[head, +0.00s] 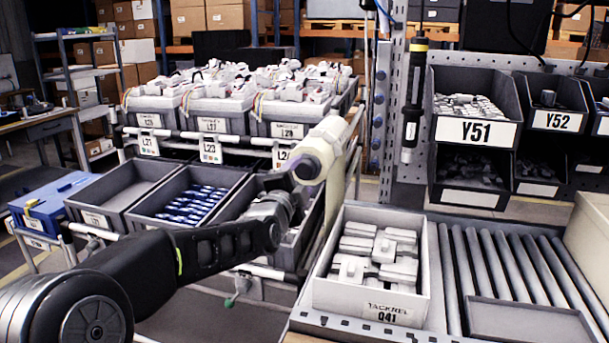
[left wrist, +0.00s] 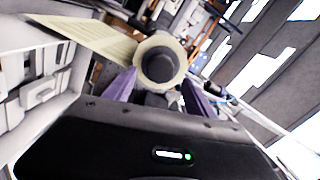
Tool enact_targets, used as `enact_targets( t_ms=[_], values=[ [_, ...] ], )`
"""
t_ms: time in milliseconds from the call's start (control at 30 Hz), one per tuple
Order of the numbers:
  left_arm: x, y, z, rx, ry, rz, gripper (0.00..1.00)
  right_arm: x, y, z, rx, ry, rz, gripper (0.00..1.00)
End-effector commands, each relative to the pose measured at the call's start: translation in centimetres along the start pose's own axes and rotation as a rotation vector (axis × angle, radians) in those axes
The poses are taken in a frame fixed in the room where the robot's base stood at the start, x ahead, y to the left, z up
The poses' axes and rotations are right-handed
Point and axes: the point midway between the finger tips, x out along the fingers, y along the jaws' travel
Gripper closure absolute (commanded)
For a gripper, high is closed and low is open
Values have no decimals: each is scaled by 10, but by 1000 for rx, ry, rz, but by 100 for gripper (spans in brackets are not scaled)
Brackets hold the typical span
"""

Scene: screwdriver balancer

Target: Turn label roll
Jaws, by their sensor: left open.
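The label roll (head: 322,147) is a cream cylinder on the rack post in the middle of the head view. A pale printed label strip (head: 337,190) hangs down from it. In the left wrist view the roll (left wrist: 147,66) shows end-on with a dark core, and its strip (left wrist: 85,38) runs off to the upper left. My left gripper (left wrist: 158,88) is open, its two purple fingers on either side of the roll's near end. I cannot tell whether they touch it. In the head view my left gripper (head: 292,185) is at the roll's near end, its fingertips mostly hidden. My right gripper is not in view.
A white box marked Q41 (head: 326,296) with white parts stands right of my left arm, next to a roller conveyor (head: 505,262). Grey bins (head: 112,193) fill the rack at left. A yellow-and-black screwdriver (head: 414,100) hangs before the perforated post. Bin Y51 (head: 477,132) is at right.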

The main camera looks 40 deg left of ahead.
Motion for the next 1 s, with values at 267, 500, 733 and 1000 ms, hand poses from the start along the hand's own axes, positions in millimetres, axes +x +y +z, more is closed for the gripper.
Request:
enact_targets(
  t_ms=[267,500,733,1000],
  values=[
    [-31,1,0,0,0,0,36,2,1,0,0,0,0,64],
    [-31,1,0,0,0,1,36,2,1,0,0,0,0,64],
    [-31,1,0,0,0,1,36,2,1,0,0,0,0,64],
    [-31,-20,-7,0,1,0,36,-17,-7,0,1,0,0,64]
  ],
)
